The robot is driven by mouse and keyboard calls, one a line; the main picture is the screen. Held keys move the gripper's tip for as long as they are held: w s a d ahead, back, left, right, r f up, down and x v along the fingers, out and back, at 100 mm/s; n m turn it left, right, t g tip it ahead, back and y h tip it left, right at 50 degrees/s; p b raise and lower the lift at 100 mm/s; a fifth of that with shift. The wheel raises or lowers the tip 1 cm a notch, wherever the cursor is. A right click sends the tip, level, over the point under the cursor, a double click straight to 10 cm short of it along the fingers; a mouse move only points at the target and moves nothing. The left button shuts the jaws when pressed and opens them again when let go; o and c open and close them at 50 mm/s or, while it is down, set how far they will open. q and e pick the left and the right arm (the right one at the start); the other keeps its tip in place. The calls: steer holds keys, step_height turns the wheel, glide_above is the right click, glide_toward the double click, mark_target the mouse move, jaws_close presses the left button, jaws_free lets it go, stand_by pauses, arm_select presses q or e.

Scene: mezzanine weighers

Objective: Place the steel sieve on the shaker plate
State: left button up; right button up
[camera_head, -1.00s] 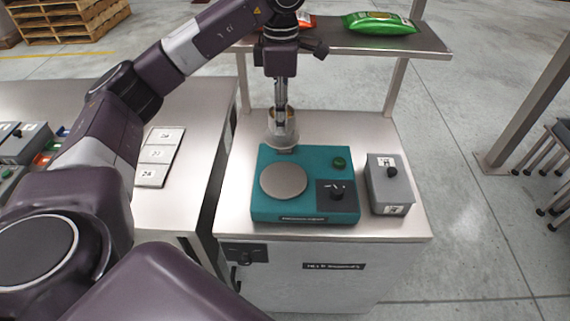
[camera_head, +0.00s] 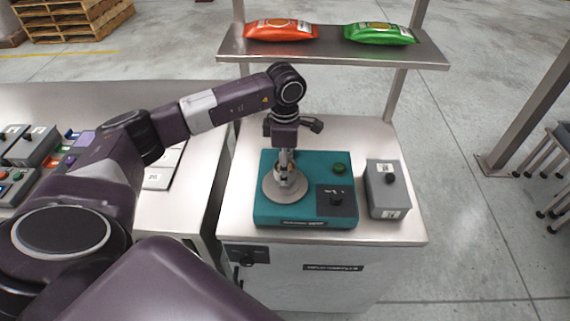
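The teal shaker unit (camera_head: 330,166) stands on the steel bench, with its round grey shaker plate (camera_head: 272,194) on the left of its top. My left gripper (camera_head: 286,166) reaches down over this plate from behind. It is shut on the small steel sieve (camera_head: 290,182), which is upright at the plate's upper right part. The fingers partly hide the sieve, and I cannot tell whether its base touches the plate. My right gripper is not in view.
A grey control box (camera_head: 387,190) stands right of the shaker. A raised shelf (camera_head: 335,55) carries an orange bag (camera_head: 281,30) and a green bag (camera_head: 380,34). A left-hand bench (camera_head: 165,215) holds switch boxes and pale tiles. Bench space behind the shaker is clear.

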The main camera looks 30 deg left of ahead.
arm_select(q)
steer(key=o, duration=1.4)
steer(key=shift+f, duration=0.1)
steer(key=shift+o, duration=0.2)
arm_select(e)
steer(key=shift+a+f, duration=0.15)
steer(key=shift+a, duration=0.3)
arm_select(q)
steer(key=shift+r, duration=0.25)
steer(key=shift+r+b, duration=0.25)
steer(key=shift+b, duration=0.05)
step_height(320, 180, up, 11)
steer(key=b, duration=0.3)
steer(key=shift+r+b, duration=0.2)
steer(key=shift+b, duration=0.2)
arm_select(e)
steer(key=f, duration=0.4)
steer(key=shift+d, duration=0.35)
